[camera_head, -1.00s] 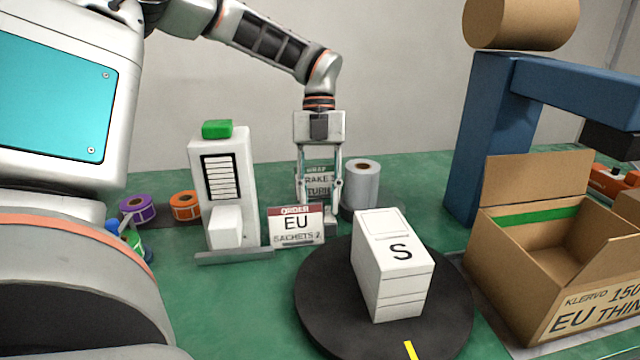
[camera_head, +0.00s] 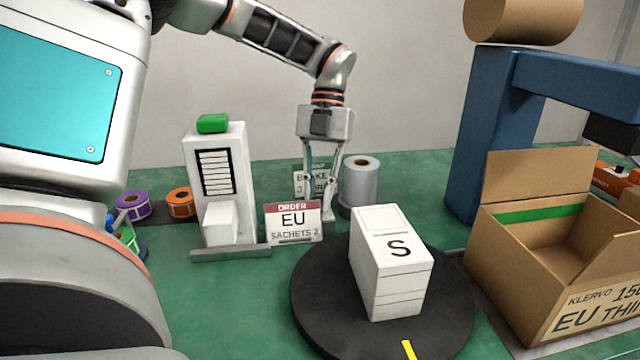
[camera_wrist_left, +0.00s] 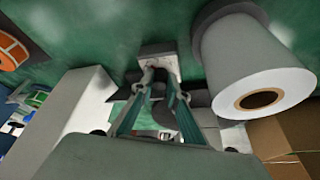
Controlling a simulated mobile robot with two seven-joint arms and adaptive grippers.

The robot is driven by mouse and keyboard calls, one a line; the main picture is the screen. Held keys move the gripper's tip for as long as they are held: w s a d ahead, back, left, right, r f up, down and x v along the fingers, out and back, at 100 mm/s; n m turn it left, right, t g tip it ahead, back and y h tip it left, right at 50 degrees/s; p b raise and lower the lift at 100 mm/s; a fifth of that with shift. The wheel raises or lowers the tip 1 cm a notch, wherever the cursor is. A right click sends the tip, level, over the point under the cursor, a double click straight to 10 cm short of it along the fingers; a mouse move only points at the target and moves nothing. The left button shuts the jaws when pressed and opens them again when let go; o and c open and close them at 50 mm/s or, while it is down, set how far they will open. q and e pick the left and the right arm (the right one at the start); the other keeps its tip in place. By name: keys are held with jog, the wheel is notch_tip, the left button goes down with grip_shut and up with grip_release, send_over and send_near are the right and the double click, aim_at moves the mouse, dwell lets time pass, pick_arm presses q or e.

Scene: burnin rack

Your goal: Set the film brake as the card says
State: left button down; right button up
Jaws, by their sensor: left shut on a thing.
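The grey-white film roll (camera_head: 360,184) stands upright at the back; it also shows in the wrist view (camera_wrist_left: 252,75). My left gripper (camera_head: 322,215) points down just left of it. Its fingers are shut on a small grey part, apparently the film brake, which also shows between the fingertips in the wrist view (camera_wrist_left: 158,68). The fingers hide much of it, so its setting cannot be read. The wrap card (camera_head: 301,184) stands behind the fingers; part of the word "BRAKE" shows, the rest is covered. My right gripper is not in view.
An order card (camera_head: 293,222) reads "EU, SACHETS 2". A white dispenser (camera_head: 240,165) stands left of it. A white box marked S (camera_head: 396,275) sits on the black turntable (camera_head: 318,300). An open carton (camera_head: 500,260) and blue post (camera_head: 485,140) stand right. Green table is clear front left.

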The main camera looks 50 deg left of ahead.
pick_arm(q)
jog(key=shift+d+m+g+y+b, duration=0.1)
jog(key=shift+m+g+y+b, duration=0.45)
jog(key=shift+m, duration=1.65)
jog(key=shift+y, duration=0.25)
jog(key=c, duration=2)
grip_release()
jog(key=shift+o, duration=0.2)
jog(key=shift+w+t, duration=0.1)
jog(key=shift+t, duration=0.15)
jog(key=v, duration=1.2)
